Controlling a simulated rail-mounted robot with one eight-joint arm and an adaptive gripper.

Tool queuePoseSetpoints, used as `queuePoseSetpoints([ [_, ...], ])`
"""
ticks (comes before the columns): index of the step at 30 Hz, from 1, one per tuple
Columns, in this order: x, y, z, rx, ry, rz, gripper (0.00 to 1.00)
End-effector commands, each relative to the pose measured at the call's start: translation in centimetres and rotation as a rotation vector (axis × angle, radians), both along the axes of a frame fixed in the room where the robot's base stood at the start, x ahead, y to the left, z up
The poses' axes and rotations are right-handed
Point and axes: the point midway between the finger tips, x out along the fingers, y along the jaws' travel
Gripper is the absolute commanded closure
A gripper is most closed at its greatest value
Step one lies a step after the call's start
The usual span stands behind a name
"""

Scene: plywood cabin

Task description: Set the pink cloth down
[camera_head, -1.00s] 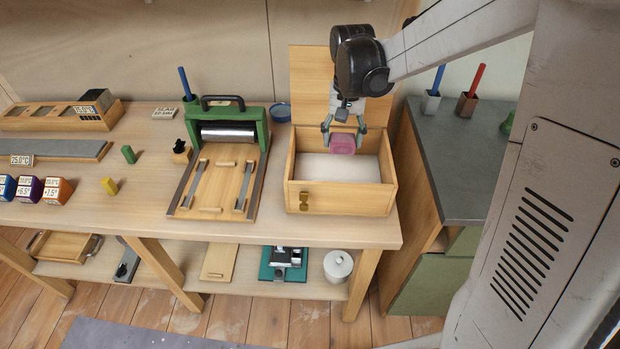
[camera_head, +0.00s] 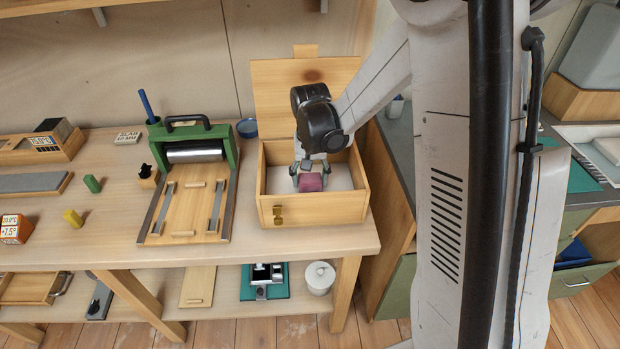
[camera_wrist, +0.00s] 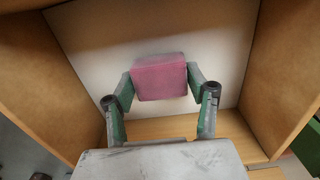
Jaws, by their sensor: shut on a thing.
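The pink cloth (camera_head: 311,182) is a small folded block. My gripper (camera_head: 309,181) is shut on it, with a green finger on each side. In the wrist view the cloth (camera_wrist: 160,77) sits between the fingertips (camera_wrist: 161,82), over the white floor of an open wooden box (camera_head: 350,207). The cloth is inside the box's walls, towards the front. I cannot tell whether its underside touches the white floor.
The box's lid (camera_head: 275,90) stands open at the back. A green-framed roller press (camera_head: 193,151) stands to the left of the box on the bench. The box walls stand close around my gripper.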

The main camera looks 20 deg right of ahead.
Motion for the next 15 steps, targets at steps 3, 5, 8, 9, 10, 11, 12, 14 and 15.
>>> queuePoseSetpoints([
  [3, 0.0, 0.0, 0.06, 0.0, 0.0, 0.0, 0.7],
  [5, 0.0, 0.0, -0.02, 0.0, 0.0, 0.0, 0.7],
  [8, 0.0, 0.0, -0.35, 0.0, 0.0, 0.0, 0.7],
  [9, 0.0, 0.0, -0.32, 0.0, 0.0, 0.0, 0.46],
  [10, 0.0, 0.0, -0.27, 0.0, 0.0, 0.0, 0.42],
  [11, 0.0, 0.0, -0.25, 0.0, 0.0, 0.0, 0.38],
  [12, 0.0, 0.0, -0.24, 0.0, 0.0, 0.0, 0.33],
  [14, 0.0, 0.0, -0.23, 0.0, 0.0, 0.0, 0.3],
  [15, 0.0, 0.0, -0.23, 0.0, 0.0, 0.0, 0.3],
])
